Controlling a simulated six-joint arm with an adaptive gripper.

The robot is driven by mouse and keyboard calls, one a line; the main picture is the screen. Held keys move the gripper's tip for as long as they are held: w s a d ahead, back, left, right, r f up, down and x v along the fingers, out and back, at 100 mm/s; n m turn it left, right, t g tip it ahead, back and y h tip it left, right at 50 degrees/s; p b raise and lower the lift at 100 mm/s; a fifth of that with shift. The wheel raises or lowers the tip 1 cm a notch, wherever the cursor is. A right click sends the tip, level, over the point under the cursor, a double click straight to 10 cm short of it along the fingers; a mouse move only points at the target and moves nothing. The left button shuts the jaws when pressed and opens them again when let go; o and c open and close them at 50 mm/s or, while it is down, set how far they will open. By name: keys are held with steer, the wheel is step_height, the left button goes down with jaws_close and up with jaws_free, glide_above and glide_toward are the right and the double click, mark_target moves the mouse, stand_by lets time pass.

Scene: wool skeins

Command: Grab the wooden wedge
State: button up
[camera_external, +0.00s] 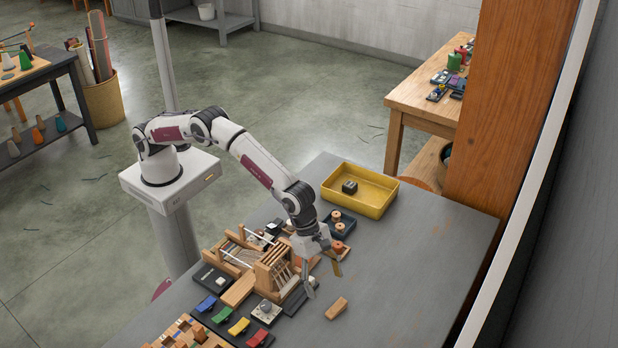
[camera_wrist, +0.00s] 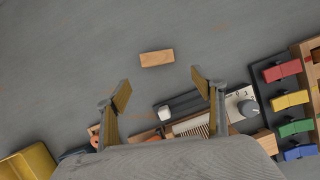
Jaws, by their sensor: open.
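The wooden wedge (camera_external: 337,308) is a small light-brown block lying alone on the grey table (camera_external: 420,265), to the right of the loom-like wooden rack. In the wrist view the wedge (camera_wrist: 157,58) lies flat, beyond the fingertips and between their lines. My gripper (camera_external: 323,282) is open and empty above the table, up and to the left of the wedge in the external view. In the wrist view the two fingers of my gripper (camera_wrist: 160,80) are spread wide, with tan inner pads, and do not touch the wedge.
A wooden rack (camera_external: 275,262) stands close beside my gripper. A yellow tray (camera_external: 385,203) holding a dark block stands at the back. A dark panel with coloured levers (camera_external: 238,326) lies to the left. The table right of the wedge is clear.

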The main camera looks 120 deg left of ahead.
mark_target(333, 306)
steer(key=shift+x, duration=1.3)
steer(key=shift+f, duration=0.1)
steer(key=shift+a+x, duration=0.2)
steer(key=shift+x, duration=2.3)
steer(key=c, duration=1)
